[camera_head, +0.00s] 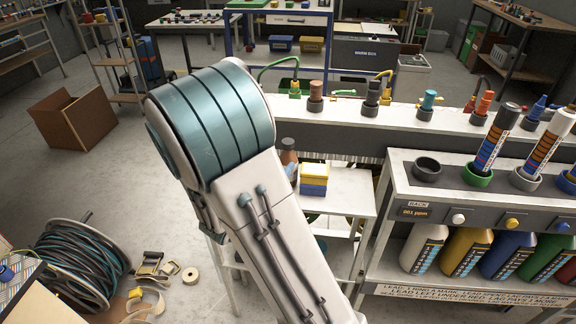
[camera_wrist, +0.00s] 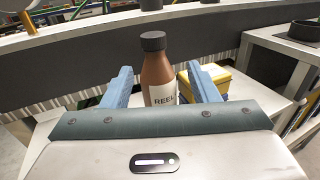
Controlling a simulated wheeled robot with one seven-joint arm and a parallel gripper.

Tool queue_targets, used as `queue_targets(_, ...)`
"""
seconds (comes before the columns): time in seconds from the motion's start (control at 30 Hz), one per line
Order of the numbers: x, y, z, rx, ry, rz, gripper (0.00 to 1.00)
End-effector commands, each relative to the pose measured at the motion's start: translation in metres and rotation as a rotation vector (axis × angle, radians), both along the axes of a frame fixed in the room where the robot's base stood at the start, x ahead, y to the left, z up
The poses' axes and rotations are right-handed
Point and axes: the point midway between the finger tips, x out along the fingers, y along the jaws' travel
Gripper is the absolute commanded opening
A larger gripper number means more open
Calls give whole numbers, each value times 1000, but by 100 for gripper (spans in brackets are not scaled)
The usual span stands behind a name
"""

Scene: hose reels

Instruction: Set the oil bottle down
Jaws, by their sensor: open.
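The oil bottle (camera_wrist: 158,77) is brown with a black cap and a pale label that reads "REEL". It is upright between the two blue fingers of my gripper (camera_wrist: 160,76) in the wrist view, with a gap on each side. My gripper is open. The bottle appears to stand on a small white table (camera_head: 352,200), but its base is hidden behind my gripper. In the head view the bottle (camera_head: 288,158) shows partly beside my arm, which hides the gripper.
A yellow and blue box (camera_head: 314,179) is on the table just right of the bottle. A grey-faced bench (camera_head: 350,136) with hose fittings runs behind. A rack (camera_head: 408,192) with marker-like bottles stands at right. A hose reel (camera_head: 85,262) and cardboard box (camera_head: 72,120) are on the floor at left.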

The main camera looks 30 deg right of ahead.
Motion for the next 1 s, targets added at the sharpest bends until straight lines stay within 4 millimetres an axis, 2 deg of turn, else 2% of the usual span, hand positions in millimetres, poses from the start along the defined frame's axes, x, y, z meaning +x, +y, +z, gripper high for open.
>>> queue_targets(0.1,10,-15,1,1,-1,-2,54)
queue_targets(0.37,19,-26,3,1,0,-2,54)
queue_targets(0.53,36,-42,11,1,-2,-3,54)
queue_targets(0.7,48,-59,10,1,1,-2,54)
queue_targets(0.9,49,-60,9,2,0,0,54)
queue_targets(0.93,49,-60,9,2,0,0,52)
queue_targets(1.0,49,-60,9,2,0,0,32)
